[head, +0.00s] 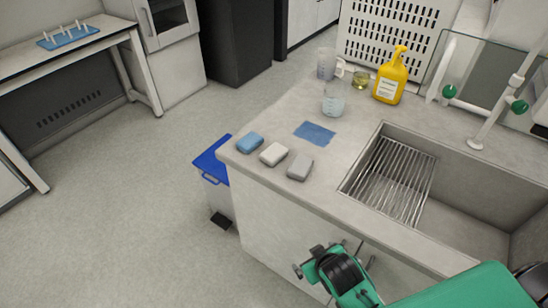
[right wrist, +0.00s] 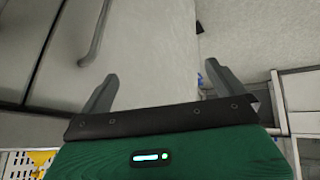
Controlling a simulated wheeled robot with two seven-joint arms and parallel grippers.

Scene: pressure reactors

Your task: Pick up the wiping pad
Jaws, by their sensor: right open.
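I cannot tell which of these is the wiping pad. My right gripper (head: 308,262) is below the counter top, in front of the cabinet, apart from all of them. In the right wrist view the right gripper (right wrist: 160,80) is open with nothing between its fingers. My left gripper is not in view.
The counter (head: 232,157) has a sink with a metal rack (head: 395,180) on the right. Beakers (head: 333,101) and a yellow bottle (head: 391,77) stand further back. A blue-lidded bin (head: 211,160) stands left of the counter. Cabinet handles are close to my right gripper.

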